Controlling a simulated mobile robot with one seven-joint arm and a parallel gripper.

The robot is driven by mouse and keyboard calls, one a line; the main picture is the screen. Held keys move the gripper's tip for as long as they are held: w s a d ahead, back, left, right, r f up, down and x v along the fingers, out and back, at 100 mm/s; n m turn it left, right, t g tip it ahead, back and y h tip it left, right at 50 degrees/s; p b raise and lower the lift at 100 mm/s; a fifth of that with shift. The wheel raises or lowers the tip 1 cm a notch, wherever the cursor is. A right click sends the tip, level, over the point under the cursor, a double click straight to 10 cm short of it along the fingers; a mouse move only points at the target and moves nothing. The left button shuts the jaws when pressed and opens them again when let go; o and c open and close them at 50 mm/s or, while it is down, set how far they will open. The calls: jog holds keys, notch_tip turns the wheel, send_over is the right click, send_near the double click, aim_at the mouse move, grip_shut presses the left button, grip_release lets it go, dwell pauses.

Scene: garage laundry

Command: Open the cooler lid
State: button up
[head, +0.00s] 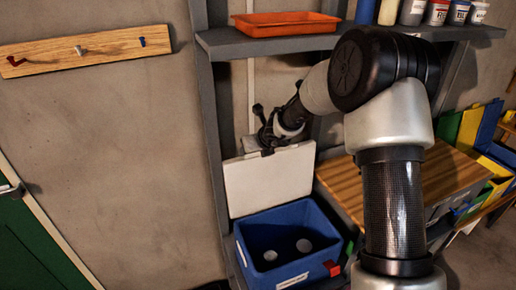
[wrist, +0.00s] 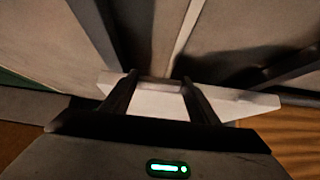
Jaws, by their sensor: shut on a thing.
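The cooler (head: 287,268) is a blue box with an open top, standing low on the shelf unit in the head view. Its white lid (head: 268,182) stands upright at the back of the box, so the inside shows. Two pale round things (head: 288,249) lie inside. My gripper (head: 267,148) is at the lid's top edge and shut on it. In the wrist view the two fingers (wrist: 158,92) reach onto the white lid (wrist: 158,104), one on each side of its gripped part. The fingertips' exact contact is partly dark.
A wooden-topped cabinet (head: 450,181) stands right of the cooler. A shelf (head: 225,40) above holds an orange tray (head: 285,23) and several containers. A wall post rises behind the lid. A hook rail (head: 85,52) and green door (head: 30,240) are at left.

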jog(key=shift+w+r, duration=0.2)
jog(key=shift+r, duration=0.15)
jog(key=o, duration=1.4)
jog(key=shift+s, duration=0.1)
jog(key=shift+o, duration=0.5)
jog(key=shift+f, duration=0.2)
jog(key=shift+s, duration=0.1)
jog(key=p+v, duration=0.2)
jog(key=v, duration=1.5)
jog(key=shift+s+r, duration=0.15)
